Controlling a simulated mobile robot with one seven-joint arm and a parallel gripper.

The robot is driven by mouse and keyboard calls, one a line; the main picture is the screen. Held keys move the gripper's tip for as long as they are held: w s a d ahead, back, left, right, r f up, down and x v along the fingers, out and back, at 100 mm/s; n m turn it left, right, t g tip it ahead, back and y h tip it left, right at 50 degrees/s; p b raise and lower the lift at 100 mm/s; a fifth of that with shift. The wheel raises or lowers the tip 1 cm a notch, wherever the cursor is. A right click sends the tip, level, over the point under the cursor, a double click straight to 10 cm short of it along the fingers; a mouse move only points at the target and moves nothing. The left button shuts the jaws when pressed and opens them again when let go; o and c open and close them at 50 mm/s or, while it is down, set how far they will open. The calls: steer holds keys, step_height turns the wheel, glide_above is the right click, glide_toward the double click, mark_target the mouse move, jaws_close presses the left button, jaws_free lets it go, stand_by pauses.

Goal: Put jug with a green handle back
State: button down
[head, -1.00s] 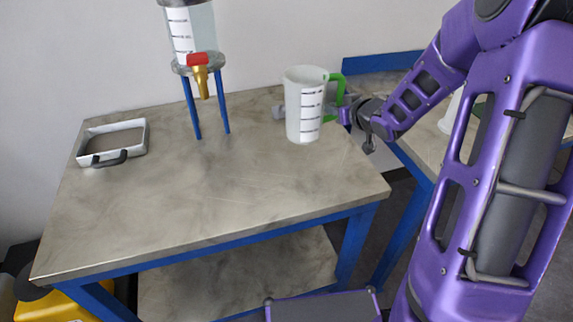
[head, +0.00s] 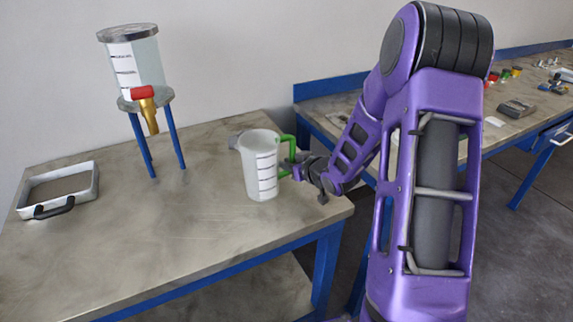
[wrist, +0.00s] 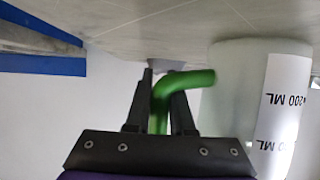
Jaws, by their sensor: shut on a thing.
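The jug (head: 260,168) is a whitish, translucent vessel with a printed scale and a green handle (head: 288,148). It is upright at the right part of the near table, by the right edge. My gripper (head: 300,170) is right of the jug, shut on the green handle. In the wrist view the handle (wrist: 160,100) passes between the two dark fingers (wrist: 157,95), and the jug's side (wrist: 235,95) shows at right. I cannot tell for sure whether the jug's base touches the tabletop.
A dispenser with a red and gold tap (head: 146,100) stands on blue legs at the table's back. A white tray (head: 60,188) with a dark handle is at left. The table's middle (head: 150,230) is clear. Another bench (head: 505,110) holds small items.

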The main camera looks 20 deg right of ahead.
steer(key=c, duration=1.2)
jaws_free()
steer(key=shift+f, duration=0.15)
steer(key=shift+c, duration=0.2)
steer(key=o, duration=0.5)
steer(key=shift+c, duration=0.2)
steer(key=shift+r, duration=0.25)
steer(key=shift+s+d+r, duration=0.1)
steer(key=shift+s+r, duration=0.05)
steer(key=shift+s, duration=0.05)
steer(key=p+v, duration=0.1)
steer(key=v, duration=1)
steer(key=shift+s+p, duration=0.2)
steer(key=shift+p, duration=0.15)
steer(key=shift+d, duration=0.1)
